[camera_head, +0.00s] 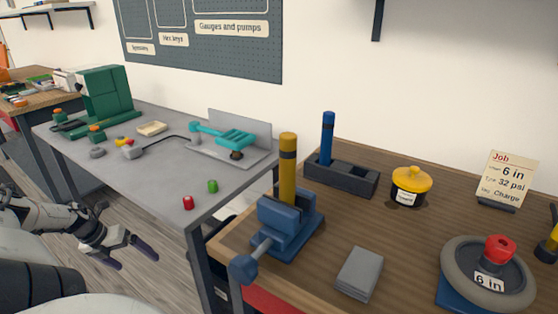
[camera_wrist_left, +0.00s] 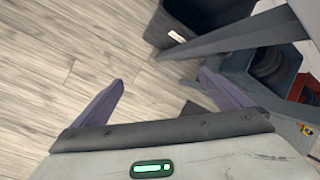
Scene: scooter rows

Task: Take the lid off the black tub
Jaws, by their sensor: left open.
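The black tub (camera_head: 403,200) stands on the wooden bench at the right in the head view, with a pale label on its front. Its yellow lid (camera_head: 412,180) with a round knob sits on top of it. My left gripper (camera_head: 138,263) is open and empty, low at the left of the head view, beside the grey table and far from the tub. In the left wrist view its two purple fingers (camera_wrist_left: 161,78) are spread over the floor with nothing between them. My right gripper is not in view.
On the wooden bench (camera_head: 391,257), a blue vise (camera_head: 290,228) holding a yellow handle, a dark block (camera_head: 341,180), a grey pad (camera_head: 359,273) and a wheel (camera_head: 452,265) surround the tub. The grey table (camera_head: 150,180) stands left. A dark bin (camera_wrist_left: 200,22) shows in the wrist view.

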